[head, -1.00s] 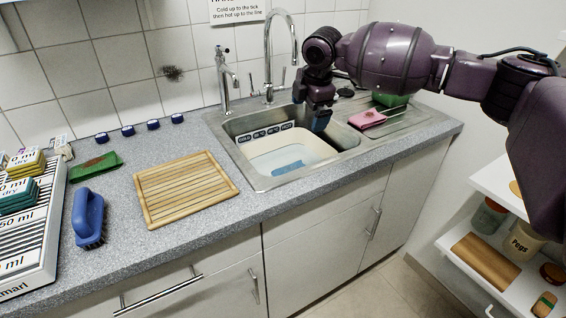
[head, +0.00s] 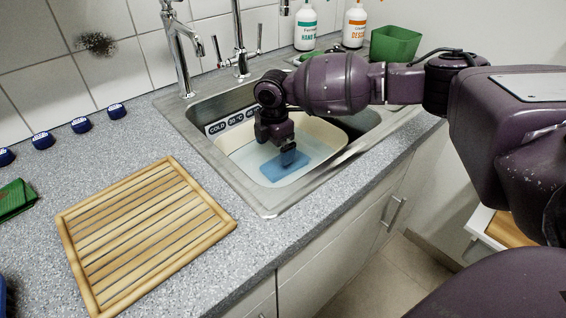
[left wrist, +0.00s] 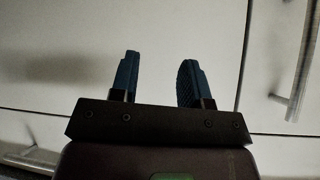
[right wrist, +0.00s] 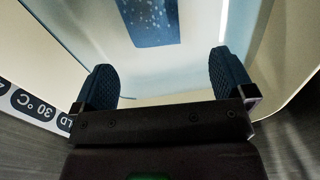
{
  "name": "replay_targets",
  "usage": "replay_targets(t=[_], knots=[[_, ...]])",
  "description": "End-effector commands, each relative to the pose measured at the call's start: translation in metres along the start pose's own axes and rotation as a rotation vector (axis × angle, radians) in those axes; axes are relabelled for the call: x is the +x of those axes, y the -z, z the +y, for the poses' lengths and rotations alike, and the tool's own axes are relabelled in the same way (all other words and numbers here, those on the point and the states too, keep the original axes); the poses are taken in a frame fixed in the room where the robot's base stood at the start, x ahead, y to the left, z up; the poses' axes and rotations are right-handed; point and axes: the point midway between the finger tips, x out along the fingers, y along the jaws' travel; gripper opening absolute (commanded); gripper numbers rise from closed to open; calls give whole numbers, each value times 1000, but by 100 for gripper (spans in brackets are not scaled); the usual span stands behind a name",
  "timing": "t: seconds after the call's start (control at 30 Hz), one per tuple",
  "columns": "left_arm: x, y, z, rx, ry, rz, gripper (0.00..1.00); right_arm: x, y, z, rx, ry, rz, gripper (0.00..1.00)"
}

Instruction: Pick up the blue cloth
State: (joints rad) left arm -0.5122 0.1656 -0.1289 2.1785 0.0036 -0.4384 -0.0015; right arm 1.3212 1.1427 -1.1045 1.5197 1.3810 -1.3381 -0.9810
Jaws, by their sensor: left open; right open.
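The blue cloth (head: 283,169) lies flat in the cream basin (head: 338,140), which stands in the steel sink and looks to hold water. My right gripper (head: 290,156) is over the basin, just above the cloth in the picture; the exact gap cannot be told. The right wrist view shows its two fingers (right wrist: 160,78) apart with nothing between them, and the cloth (right wrist: 150,20) ahead of them at the top. My left gripper (left wrist: 153,78) is open and empty in front of the white cupboard fronts; it is not in the head view.
The sink rim (head: 190,140) and basin walls surround the right gripper. A tall tap (head: 240,50) stands behind. A slatted wooden board (head: 145,230) lies left of the sink. Bottles (head: 306,25) and a green tub (head: 394,44) stand at the back right.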

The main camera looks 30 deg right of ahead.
Motion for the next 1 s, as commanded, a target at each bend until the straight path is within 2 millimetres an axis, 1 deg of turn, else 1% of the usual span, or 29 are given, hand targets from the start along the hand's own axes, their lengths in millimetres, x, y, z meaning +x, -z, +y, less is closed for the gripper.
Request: replay_targets(t=[0.03, 0.1, 0.33, 0.53, 0.63, 0.73, 0.93, 0.97, 1.0], knots=[[1, -7, 1, -1, -2, -14, 43, 15, 0, -1, 0, 10, 0, 100], [2, -8, 2, -1, -3, -16, 43, 23, 0, -1, 0, 9, 0, 100], [8, 2, 4, 4, -8, 9, 43, 35, 0, 1, 1, 6, 0, 100], [13, -6, 6, 23, -11, 2, 43, 65, 0, 5, 0, 13, 0, 100], [13, -2, 6, 32, -11, 13, 43, 76, 0, 5, 1, 12, 1, 100], [13, 3, 6, 38, -11, 25, 43, 80, 0, 5, 1, 7, 1, 100], [13, 7, 6, 43, -11, 33, 43, 77, 0, 6, 1, 3, 1, 100], [13, 7, 6, 43, -11, 33, 43, 77, 0, 6, 1, 3, 1, 97], [13, 7, 6, 43, -11, 33, 43, 77, 0, 6, 1, 3, 1, 91]])
